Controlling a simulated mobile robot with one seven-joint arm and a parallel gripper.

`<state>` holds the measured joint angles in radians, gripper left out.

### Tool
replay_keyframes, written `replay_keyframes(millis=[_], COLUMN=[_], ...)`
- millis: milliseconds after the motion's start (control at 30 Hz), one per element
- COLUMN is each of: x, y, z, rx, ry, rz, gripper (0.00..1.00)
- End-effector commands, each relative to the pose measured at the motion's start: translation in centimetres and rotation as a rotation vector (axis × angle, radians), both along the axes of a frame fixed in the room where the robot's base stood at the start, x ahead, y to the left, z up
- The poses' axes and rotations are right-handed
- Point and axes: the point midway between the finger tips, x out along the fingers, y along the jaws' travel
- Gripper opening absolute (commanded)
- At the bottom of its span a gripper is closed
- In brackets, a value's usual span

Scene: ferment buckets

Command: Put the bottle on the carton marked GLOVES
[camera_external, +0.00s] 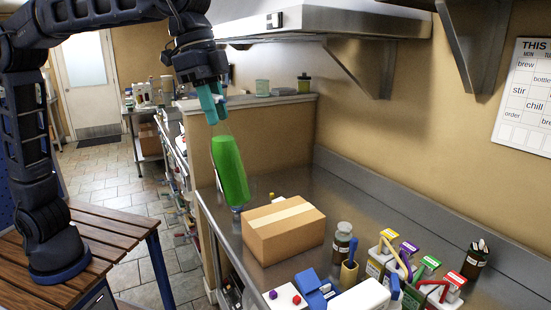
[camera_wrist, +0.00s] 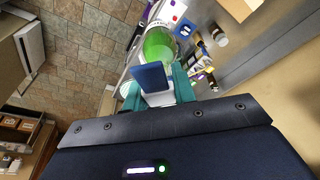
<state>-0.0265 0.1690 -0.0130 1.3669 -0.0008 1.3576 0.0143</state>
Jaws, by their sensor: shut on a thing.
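A bottle with a bright green body (camera_external: 229,170) hangs slightly tilted below my gripper (camera_external: 210,102), its upper part looking clear. My gripper's teal fingers are shut around its top end. In the wrist view, a blue and white piece sits between the fingers of my gripper (camera_wrist: 157,84), with the green body (camera_wrist: 158,46) beyond it. A brown carton with a pale tape strip (camera_external: 270,242) lies on the steel counter, right of and below the bottle. It shows partly at the wrist view's top edge (camera_wrist: 240,8). No GLOVES marking is readable.
A partition ledge (camera_external: 250,100) rises behind the bottle. A metal hood hangs above.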

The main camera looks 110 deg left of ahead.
Motion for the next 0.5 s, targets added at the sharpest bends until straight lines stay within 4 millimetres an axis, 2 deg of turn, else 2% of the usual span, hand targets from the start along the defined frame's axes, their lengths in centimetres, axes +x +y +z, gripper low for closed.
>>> replay_keyframes(millis=[200,500], x=[0.0,0.9], y=[0.0,2.5], z=[1.8,1.7], rx=[0.000,0.000], ry=[-0.001,0.006], rz=[0.000,0.064], gripper=[0.00,0.00])
